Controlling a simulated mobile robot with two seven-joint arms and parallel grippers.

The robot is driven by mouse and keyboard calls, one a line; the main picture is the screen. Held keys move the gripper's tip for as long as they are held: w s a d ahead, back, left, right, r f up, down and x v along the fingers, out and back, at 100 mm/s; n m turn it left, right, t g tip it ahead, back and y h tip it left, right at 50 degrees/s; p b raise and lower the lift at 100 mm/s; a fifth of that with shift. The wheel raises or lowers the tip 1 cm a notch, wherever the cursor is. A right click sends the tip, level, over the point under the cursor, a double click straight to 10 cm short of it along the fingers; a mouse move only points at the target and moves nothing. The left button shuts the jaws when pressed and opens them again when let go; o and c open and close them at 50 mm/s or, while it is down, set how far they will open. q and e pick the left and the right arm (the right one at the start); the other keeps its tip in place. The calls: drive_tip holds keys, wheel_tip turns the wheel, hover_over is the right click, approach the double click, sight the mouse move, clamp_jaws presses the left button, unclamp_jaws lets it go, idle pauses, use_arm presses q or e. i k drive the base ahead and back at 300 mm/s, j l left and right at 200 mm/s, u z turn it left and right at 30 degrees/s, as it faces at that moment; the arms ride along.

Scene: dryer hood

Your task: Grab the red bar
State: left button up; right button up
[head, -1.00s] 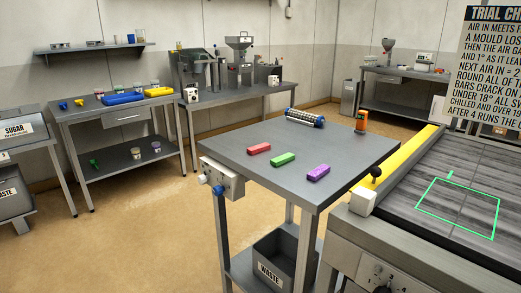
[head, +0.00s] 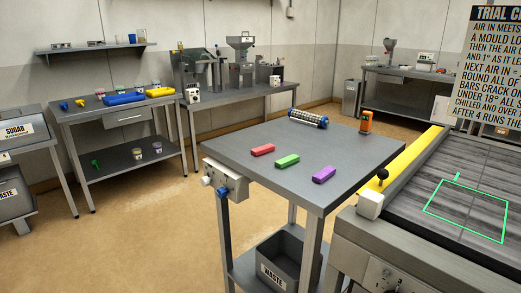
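The red bar (head: 262,150) lies flat on the grey metal table (head: 340,140) in the middle of the head view. It is the leftmost of three bars there. A green bar (head: 287,161) and a purple bar (head: 324,175) lie to its right and nearer, with gaps between them. Nothing covers the red bar. Neither of my grippers shows in the head view.
A conveyor (head: 440,190) with a yellow rail is at the right. Open floor (head: 150,240) lies front left.

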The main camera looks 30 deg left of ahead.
sight(262, 150)
drive_tip(key=i+j, duration=0.1)
drive_tip(key=j, duration=0.55)
drive_tip(key=i+j, duration=0.1)
drive_tip(key=j, duration=0.55)
drive_tip(key=i+j, duration=0.15)
drive_tip(key=j, duration=0.55)
drive_tip(key=i+j+z, duration=0.1)
drive_tip(key=j, duration=0.55)
